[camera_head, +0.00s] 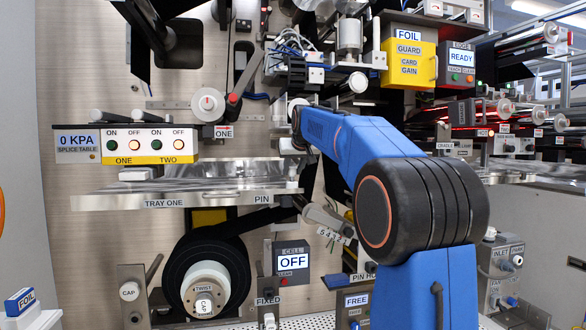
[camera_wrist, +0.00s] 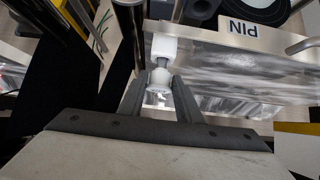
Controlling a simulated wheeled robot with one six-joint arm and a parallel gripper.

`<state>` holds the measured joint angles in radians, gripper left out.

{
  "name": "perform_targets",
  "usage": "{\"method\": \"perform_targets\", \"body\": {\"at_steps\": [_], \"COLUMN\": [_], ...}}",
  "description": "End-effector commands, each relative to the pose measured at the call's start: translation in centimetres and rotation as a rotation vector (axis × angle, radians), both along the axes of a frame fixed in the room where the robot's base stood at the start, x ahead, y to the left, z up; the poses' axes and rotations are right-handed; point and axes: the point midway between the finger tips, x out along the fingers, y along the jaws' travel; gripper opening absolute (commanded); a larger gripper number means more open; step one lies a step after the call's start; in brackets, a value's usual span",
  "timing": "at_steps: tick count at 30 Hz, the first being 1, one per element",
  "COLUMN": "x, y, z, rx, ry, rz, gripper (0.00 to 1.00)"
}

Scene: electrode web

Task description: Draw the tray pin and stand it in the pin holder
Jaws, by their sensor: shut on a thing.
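In the wrist view my gripper (camera_wrist: 160,88) is shut on the white tray pin (camera_wrist: 159,80), with a finger on each side of its head. A white collar (camera_wrist: 164,47) sits in line with the pin at the tray edge. I cannot tell how far the pin is seated. The upside-down PIN label (camera_wrist: 243,28) is beside it. In the head view tray one (camera_head: 225,198) has its PIN label at its right end. My blue arm reaches there and the gripper is mostly hidden. The pin holder's label (camera_head: 362,279) is low, partly covered by my arm; its socket is not clear.
A black reel (camera_head: 192,255) hangs below the tray. The CELL box (camera_head: 292,262) reads OFF. The splice table panel (camera_head: 125,143) stands above the tray, and a slanted numbered part (camera_head: 330,225) is right of the tray end.

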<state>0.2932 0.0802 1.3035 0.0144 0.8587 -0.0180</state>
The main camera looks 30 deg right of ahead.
Motion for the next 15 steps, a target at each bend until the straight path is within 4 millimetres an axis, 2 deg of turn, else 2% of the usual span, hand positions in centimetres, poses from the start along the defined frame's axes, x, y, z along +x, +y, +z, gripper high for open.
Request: {"method": "perform_targets", "body": {"at_steps": [15], "x": [0.00], "y": [0.00], "z": [-1.02], "rx": [0.000], "ry": [0.000], "rz": [0.000], "gripper": [0.00]}}
